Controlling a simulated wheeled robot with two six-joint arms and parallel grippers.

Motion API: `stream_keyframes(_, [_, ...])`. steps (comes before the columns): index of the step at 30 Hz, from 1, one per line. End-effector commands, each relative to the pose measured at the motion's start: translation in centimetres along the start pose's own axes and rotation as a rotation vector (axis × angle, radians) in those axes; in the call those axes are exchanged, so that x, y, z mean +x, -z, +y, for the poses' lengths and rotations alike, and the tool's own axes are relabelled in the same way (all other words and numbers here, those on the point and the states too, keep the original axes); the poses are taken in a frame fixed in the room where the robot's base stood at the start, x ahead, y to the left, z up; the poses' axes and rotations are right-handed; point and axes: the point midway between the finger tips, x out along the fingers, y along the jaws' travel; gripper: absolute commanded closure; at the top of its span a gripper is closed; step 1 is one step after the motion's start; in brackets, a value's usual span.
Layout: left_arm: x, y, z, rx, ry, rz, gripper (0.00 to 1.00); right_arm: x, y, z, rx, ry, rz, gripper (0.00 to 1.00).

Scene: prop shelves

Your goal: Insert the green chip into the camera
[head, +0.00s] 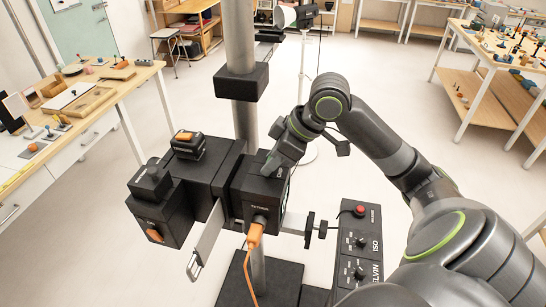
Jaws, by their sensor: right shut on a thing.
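The black camera (188,190) is a blocky rig on a grey pole in the middle of the head view, with a lens block at left and a box with an orange plug at right. My right gripper (281,161) comes in from the right and points down at the upper right side of the camera, close against it. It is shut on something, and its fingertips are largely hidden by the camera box. The green chip cannot be made out clearly; the grip and the camera side hide it. My left gripper is not in view.
A black control panel (359,245) with a red knob stands right of the camera. A silver plate (205,240) hangs below it, and an orange cable (254,238) runs down. Prop tables (98,118) stand at left and far right.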

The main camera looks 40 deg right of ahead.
Motion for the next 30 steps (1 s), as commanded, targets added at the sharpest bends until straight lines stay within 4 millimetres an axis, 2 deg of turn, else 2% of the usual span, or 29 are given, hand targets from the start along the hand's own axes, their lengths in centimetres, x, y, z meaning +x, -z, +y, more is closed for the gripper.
stream_keyframes(4, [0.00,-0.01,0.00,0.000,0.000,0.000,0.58,0.00,0.01,0.00,0.000,0.000,0.000,0.91])
stream_keyframes(5, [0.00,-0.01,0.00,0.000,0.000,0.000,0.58,0.00,0.01,0.00,0.000,0.000,0.000,0.68])
stream_keyframes(10, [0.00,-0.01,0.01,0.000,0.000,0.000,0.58,0.00,0.01,0.01,0.000,0.000,0.000,0.45])
stream_keyframes(16, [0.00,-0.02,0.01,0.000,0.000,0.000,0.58,-0.01,0.01,0.00,0.000,0.000,0.000,0.45])
stream_keyframes(23, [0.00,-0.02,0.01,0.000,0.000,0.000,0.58,-0.01,0.01,0.00,0.000,0.000,0.000,0.16])
stream_keyframes(30, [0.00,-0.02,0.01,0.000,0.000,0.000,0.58,-0.01,0.01,0.00,0.000,0.000,0.000,0.16])
